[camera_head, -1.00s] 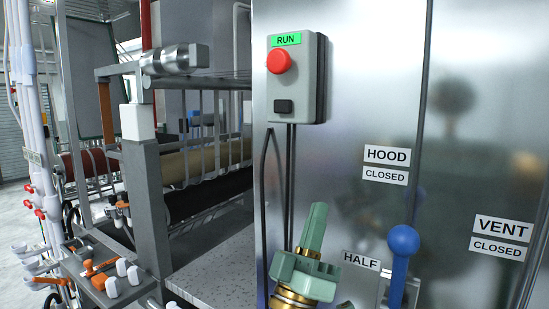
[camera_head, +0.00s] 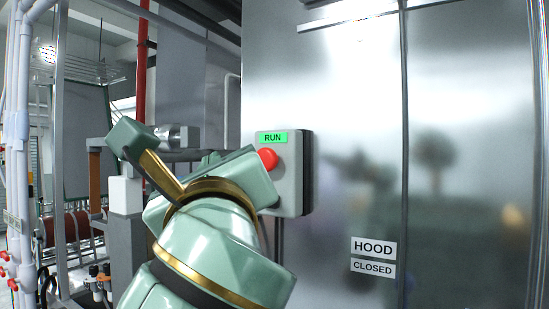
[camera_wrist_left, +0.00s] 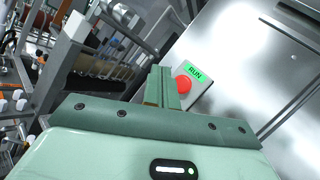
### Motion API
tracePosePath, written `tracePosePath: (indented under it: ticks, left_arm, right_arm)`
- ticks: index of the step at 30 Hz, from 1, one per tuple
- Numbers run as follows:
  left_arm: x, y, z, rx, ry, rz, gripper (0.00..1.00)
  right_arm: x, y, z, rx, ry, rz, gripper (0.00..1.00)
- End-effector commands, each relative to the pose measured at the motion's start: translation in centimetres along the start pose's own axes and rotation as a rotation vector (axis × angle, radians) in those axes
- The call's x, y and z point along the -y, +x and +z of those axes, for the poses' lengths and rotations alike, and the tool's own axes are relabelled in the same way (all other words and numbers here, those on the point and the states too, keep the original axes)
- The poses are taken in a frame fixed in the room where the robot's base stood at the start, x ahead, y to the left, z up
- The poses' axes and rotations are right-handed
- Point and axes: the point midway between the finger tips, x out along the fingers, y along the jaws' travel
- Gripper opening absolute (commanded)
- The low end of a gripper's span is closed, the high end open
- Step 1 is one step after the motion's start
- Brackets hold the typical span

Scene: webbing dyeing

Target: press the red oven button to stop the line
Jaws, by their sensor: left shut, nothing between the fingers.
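The red oven button (camera_head: 268,158) sits on a grey control box (camera_head: 293,180) fixed to the metal oven wall. A green RUN label (camera_head: 272,138) is above it. The button also shows in the left wrist view (camera_wrist_left: 183,85), just right of the fingers. My left gripper (camera_head: 212,160) is raised just left of the box, and its palm hides part of the box's lower left. Its fingers are mostly hidden in the head view; in the left wrist view they are shut and empty (camera_wrist_left: 163,84). I cannot tell whether they touch the box. My right gripper is not in view.
The oven's steel front (camera_head: 340,100) fills the right side, with a HOOD label (camera_head: 374,247) and a CLOSED label (camera_head: 373,268) below it. A metal frame with rollers (camera_head: 75,226) and white pipes (camera_head: 20,130) stand at the left.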

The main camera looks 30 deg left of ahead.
Motion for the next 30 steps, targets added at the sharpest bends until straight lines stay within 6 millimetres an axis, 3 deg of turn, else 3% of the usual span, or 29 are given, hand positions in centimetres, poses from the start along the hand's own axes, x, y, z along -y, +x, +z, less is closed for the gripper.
tracePosePath:
  ticks: [8, 21, 30]
  left_arm:
    - [0.3, 0.5, -0.4, 0.001, 0.005, 0.003, 0.00]
    - [3.1, 4.5, -3.4, 0.001, 0.006, 0.006, 0.00]
    - [4.3, 6.1, -4.4, 0.001, 0.004, 0.005, 0.00]
  right_arm:
    - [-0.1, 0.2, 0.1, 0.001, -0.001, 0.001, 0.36]
    - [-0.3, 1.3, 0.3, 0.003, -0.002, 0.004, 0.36]
    - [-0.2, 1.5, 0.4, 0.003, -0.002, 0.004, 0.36]
